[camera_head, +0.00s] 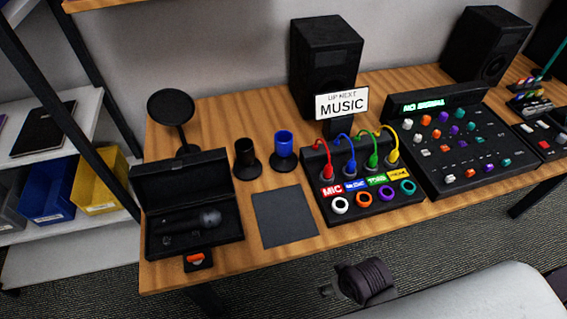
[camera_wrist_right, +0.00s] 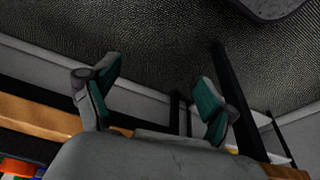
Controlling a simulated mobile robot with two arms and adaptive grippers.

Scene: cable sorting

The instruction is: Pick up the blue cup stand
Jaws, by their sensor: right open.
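The blue cup stand (camera_head: 283,143) stands upright on the wooden table, a blue cup on a dark round base. It is just right of a similar black cup stand (camera_head: 247,157). My right gripper (camera_wrist_right: 155,92) shows in the right wrist view with its two green-padded fingers spread apart and nothing between them. The blue cup stand is not visible in that view. My left gripper is not in view.
A dark square mat (camera_head: 284,216) lies in front of the cup stands. An open microphone case (camera_head: 193,243) is to the left, a cable box (camera_head: 372,203) with coloured plugs to the right. A black round-topped stand (camera_head: 171,107) and speaker (camera_head: 325,65) stand behind.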

